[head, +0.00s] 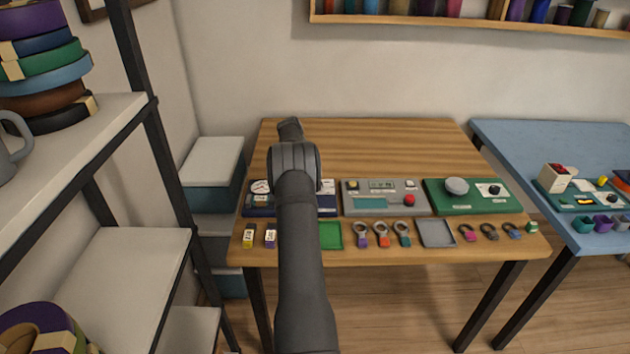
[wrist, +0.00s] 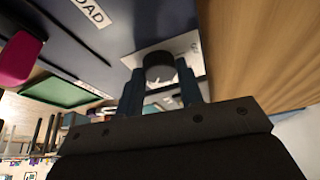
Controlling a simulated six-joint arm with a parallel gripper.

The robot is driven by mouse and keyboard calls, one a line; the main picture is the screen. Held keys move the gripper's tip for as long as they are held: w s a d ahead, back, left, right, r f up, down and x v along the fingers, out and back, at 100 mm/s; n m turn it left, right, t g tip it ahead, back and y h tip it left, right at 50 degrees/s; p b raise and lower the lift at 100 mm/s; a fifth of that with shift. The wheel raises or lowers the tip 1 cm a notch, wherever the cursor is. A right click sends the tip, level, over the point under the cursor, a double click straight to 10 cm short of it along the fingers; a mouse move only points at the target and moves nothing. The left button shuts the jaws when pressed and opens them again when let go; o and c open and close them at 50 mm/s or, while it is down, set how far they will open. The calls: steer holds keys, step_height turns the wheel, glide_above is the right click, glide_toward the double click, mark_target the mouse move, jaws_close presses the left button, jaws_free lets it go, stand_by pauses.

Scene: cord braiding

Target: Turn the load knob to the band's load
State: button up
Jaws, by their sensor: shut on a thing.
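The load knob (wrist: 158,60) is a dark round knob in the wrist view, on a pale plate (wrist: 190,48) of a dark blue panel. A partly cut-off label (wrist: 90,14) reading "OAD" is beside it. My gripper (wrist: 161,82) is shut on the knob, with one finger on each side. In the head view the dark blue panel (head: 260,211) is at the table's left, and my arm covers its middle, hiding the knob and fingertips. A dial gauge (head: 260,187) shows at the panel's left. Its reading is too small to tell.
A grey panel (head: 384,210) with a red button and a green panel (head: 462,206) stand to the right. Band tags (head: 249,236), a green tray (head: 330,236), several ring-shaped pieces and a grey tray (head: 436,233) line the front edge. The table's back (head: 390,140) is clear.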

steer(key=shift+m, duration=0.4)
steer(key=o, duration=1)
steer(key=v, duration=1.2)
steer(key=shift+w, duration=0.2)
steer(key=x, duration=1.2)
steer(key=shift+s, duration=0.15)
